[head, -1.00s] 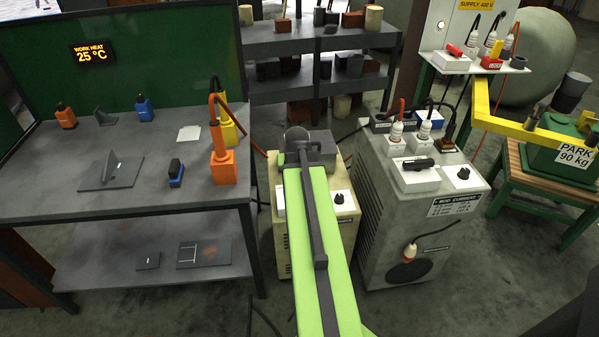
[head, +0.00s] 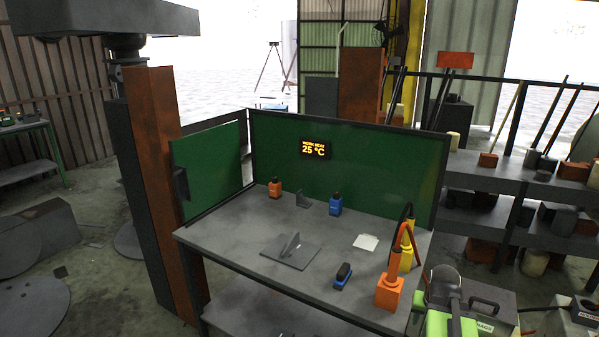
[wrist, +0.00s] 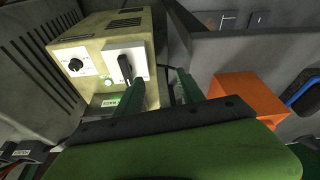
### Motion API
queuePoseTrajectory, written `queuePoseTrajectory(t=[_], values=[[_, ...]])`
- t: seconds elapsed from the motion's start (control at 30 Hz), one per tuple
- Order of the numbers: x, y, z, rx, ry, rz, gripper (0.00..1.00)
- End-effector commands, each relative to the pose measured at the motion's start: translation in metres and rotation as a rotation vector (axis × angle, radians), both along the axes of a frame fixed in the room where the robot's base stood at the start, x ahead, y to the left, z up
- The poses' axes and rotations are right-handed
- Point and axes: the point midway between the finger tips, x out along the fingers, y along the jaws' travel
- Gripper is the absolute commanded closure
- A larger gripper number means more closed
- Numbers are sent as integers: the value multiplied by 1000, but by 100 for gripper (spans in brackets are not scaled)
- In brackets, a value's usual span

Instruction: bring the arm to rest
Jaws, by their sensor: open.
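My arm shows at the bottom right of the head view, with its green link and dark end next to the right end of the workbench (head: 225,240). In the wrist view my gripper (wrist: 158,82) is open, its two green fingers apart with nothing held between them. Beyond the fingers is a beige machine (wrist: 80,50) with a black knob and a lever switch on its face. An orange block (wrist: 245,95) is to the right of the fingers. In the head view the gripper's fingers cannot be made out.
On the bench are an orange tool stand (head: 389,291), a yellow one (head: 407,257), a blue-black tool (head: 343,275) and a plate with an upright fin (head: 290,251). Green panels (head: 380,170) stand behind. A rusty column (head: 160,190) is at left.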

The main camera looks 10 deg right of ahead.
Motion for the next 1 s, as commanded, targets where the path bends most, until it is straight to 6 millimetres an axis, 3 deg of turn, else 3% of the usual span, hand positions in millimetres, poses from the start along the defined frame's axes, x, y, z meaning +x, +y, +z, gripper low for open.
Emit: queuePoseTrajectory(t=[0.03, 0.2, 0.3, 0.4, 0.53, 1.0], values=[[12, 41, 11, 16, 28, 69, 55], [24, 180, 28, 60, 152, 301, 55], [17, 246, 36, 72, 219, 415, 55], [8, 287, 40, 77, 267, 490, 55], [1, 308, 41, 79, 293, 527, 55], [2, 308, 40, 79, 293, 527, 55]])
